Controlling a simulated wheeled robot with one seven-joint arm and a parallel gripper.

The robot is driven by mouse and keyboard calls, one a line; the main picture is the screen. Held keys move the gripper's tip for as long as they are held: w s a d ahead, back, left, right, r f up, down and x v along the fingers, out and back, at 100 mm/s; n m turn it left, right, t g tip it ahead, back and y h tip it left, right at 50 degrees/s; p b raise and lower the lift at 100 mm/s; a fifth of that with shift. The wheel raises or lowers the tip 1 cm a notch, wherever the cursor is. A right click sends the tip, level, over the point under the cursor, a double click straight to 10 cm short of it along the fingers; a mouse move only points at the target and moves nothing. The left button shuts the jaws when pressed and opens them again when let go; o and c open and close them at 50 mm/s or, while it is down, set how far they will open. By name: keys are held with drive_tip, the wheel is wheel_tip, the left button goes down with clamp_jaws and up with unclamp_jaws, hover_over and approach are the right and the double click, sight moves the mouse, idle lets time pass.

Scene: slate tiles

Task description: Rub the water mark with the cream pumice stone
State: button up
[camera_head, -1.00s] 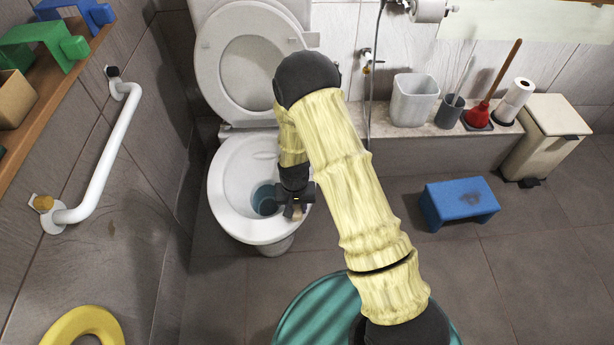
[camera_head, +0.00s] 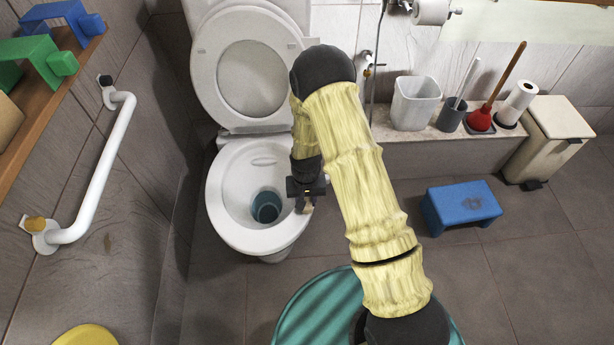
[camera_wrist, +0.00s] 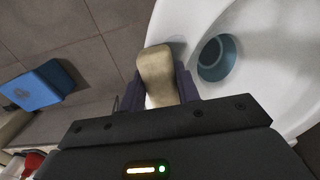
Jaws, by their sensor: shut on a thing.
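My gripper (camera_head: 306,198) is shut on the cream pumice stone (camera_wrist: 156,72), a worn beige block that sticks out past the fingers in the wrist view. In the head view the stone (camera_head: 308,209) shows as a small tan bit below the gripper. It is over the right rim of the white toilet (camera_head: 226,222); I cannot tell whether it touches. A faint grey patch (camera_wrist: 177,47) shows on the toilet beside the stone's tip; I cannot tell whether it is the water mark or shadow. Blue water (camera_head: 266,207) lies in the bowl.
The toilet lid (camera_head: 250,75) is up. A blue stool (camera_head: 461,206) with a dark patch stands at right. A white grab bar (camera_head: 105,165) is on the left wall. A bin (camera_head: 415,102), brush holder and red plunger (camera_head: 481,118) stand on the ledge.

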drive_tip(key=shift+w+d+r, duration=0.1)
drive_tip(key=shift+w+d, duration=0.15)
drive_tip(key=shift+w, duration=0.1)
drive_tip(key=shift+w+r+p, duration=0.2)
drive_tip(key=shift+w+p, duration=0.05)
drive_tip(key=shift+p, duration=0.3)
wheel_tip(320, 180, up, 3)
drive_tip(key=shift+s+d+p, duration=0.1)
drive_tip(key=shift+p, duration=0.55)
drive_tip(key=shift+s+a+r+p, duration=0.1)
drive_tip(key=shift+a+r+p, duration=0.05)
drive_tip(key=shift+r+p, duration=0.4)
drive_tip(key=shift+s+a+r+p, duration=0.1)
drive_tip(key=shift+r+p, duration=0.3)
drive_tip(key=shift+r, duration=0.15)
wheel_tip(320, 180, up, 2)
drive_tip(key=shift+r+p, duration=0.2)
drive_tip(key=shift+p, duration=0.8)
drive_tip(key=shift+d, duration=0.1)
